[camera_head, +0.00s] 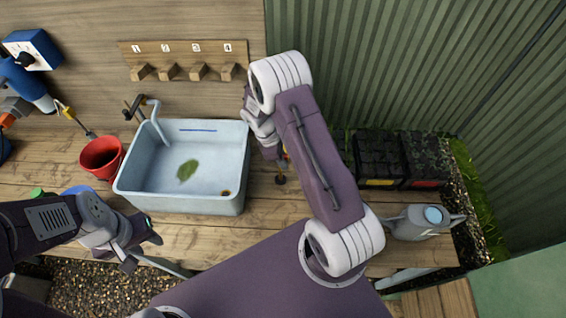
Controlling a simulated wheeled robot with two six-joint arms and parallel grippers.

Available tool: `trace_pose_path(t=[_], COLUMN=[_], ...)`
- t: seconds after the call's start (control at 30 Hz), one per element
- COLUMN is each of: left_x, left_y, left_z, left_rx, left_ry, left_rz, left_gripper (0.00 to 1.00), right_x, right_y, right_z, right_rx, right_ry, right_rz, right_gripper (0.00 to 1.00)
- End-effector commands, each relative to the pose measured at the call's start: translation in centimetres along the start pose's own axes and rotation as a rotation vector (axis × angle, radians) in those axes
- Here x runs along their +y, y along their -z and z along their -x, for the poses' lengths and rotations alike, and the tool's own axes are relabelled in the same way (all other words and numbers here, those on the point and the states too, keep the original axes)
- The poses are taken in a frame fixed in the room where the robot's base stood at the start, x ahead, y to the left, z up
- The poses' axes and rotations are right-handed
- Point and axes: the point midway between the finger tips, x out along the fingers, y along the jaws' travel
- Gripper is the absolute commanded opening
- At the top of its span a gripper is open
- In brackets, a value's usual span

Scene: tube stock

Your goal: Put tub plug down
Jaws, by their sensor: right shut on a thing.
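The tub plug (281,179) is a small dark piece with a thin stem, seen just below my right gripper (282,161). The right gripper is mostly hidden behind my own arm, and it is shut on the plug. The plug is over the wooden bench, just right of the tub; I cannot tell whether it touches the bench. The pale blue tub (246,170) has a round brown drain (225,193) near its front right corner and a green leaf (187,170) inside. My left gripper (143,252) is open and empty in front of the tub.
A red pot (102,158) stands left of the tub, and a tap (153,112) is at its back left. Black seed trays (378,158) and a grey watering can (418,222) are at the right. Numbered pegs (168,72) are on the wall. The bench (268,212) is bare right of the tub.

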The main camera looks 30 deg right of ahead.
Motion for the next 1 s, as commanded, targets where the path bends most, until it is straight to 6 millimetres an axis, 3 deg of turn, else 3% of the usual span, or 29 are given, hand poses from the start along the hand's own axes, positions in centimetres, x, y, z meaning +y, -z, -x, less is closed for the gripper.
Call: trace_pose_path(t=[0.13, 0.5, 0.53, 0.6, 1.0], left_x=[0.0, 0.0, 0.0, 0.0, 0.0], left_y=[0.1, 0.0, 0.0, 0.0, 0.0], left_z=[0.6, 0.1, 0.2, 0.2, 0.3], left_rx=[0.0, 0.0, 0.0, 0.0, 0.0], left_ry=[0.0, 0.0, 0.0, 0.0, 0.0], left_rz=[0.0, 0.0, 0.0, 0.0, 0.0], left_gripper=[0.36, 0.36, 0.36, 0.36, 0.36], right_x=[0.0, 0.0, 0.0, 0.0, 0.1], right_y=[0.5, 0.7, 0.7, 0.6, 0.6], right_z=[-1.6, -2.2, -2.1, -2.1, -1.1], right_rx=[-0.001, 0.0, 0.0, 0.0, 0.001], right_ry=[0.001, -0.001, -0.001, -0.001, -0.004], right_rz=[0.001, 0.0, 0.0, 0.0, 0.0], right_gripper=[0.0, 0.0, 0.21, 0.34, 0.34])
